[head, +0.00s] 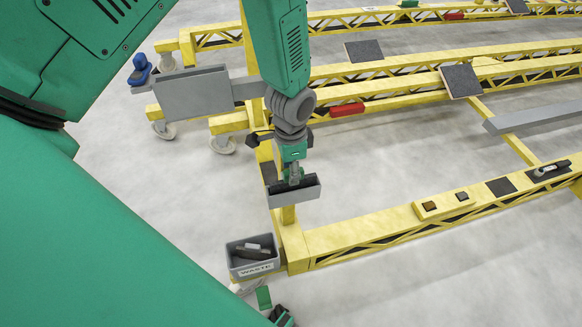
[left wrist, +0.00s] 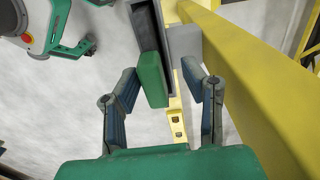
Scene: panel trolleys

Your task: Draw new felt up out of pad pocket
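The pad pocket (head: 308,190) is a narrow grey tray on the end of the near yellow frame, with dark material inside. In the left wrist view the grey pocket (left wrist: 184,42) holds a dark slab (left wrist: 146,28), with a green block (left wrist: 152,82) at its near end. I cannot tell which part is the felt. My left gripper (head: 293,177) is right above the pocket. In the left wrist view its fingers (left wrist: 160,82) are spread on both sides of the green block, with visible gaps.
A grey bin marked WASTE (head: 253,267), holding dark pieces, stands below the pocket. The near yellow rail (head: 370,228) carries small pads and a black handle (head: 549,171). More yellow trolleys (head: 400,82) lie behind. Grey floor (head: 400,150) is open between rails.

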